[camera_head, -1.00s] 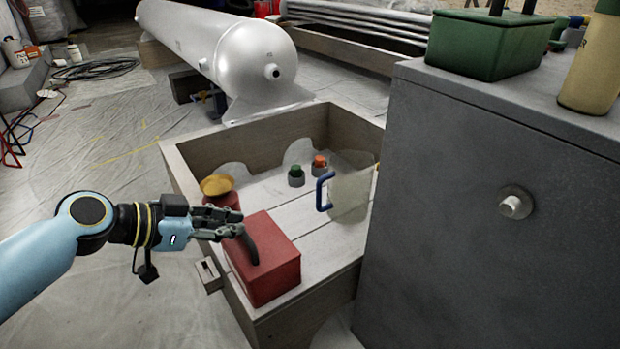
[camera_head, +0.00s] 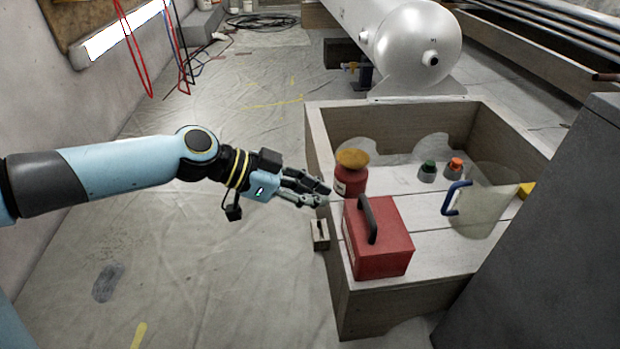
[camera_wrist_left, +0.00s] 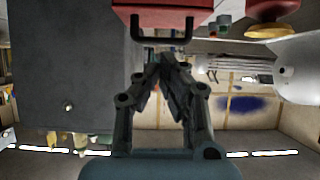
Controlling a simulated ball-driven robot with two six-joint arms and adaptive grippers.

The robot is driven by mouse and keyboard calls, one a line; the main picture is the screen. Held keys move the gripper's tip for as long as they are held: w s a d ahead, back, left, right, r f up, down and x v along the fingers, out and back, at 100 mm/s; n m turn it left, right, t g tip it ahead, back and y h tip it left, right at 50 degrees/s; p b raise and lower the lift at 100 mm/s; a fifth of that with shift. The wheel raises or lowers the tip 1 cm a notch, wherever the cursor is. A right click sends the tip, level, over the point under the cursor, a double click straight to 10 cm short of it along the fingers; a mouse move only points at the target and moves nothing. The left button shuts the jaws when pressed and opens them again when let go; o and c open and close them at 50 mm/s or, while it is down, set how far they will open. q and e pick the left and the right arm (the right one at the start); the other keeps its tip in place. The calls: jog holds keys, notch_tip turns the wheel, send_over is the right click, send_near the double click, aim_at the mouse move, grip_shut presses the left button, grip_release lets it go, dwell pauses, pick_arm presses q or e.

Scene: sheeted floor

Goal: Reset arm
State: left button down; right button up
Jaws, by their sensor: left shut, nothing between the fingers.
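My left gripper (camera_head: 318,192) is shut and empty in the head view. It points right, just left of a red box (camera_head: 380,245) with a dark handle. The gripper does not hold the box or its handle. In the left wrist view the fingertips of my left gripper (camera_wrist_left: 167,65) come together, and the red box (camera_wrist_left: 170,4) with its dark handle shows at the top edge. My right gripper is not in view.
The red box stands in a wooden crate (camera_head: 320,135) with a red container (camera_head: 350,180), two small capped jars and a clear jug (camera_head: 490,200) with a blue handle. A grey cabinet (camera_head: 560,240) stands right. Sheeted floor (camera_head: 230,285) at left is free.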

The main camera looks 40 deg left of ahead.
pick_arm(q)
jog(key=shift+s+a, duration=0.3)
jog(key=shift+s, duration=0.05)
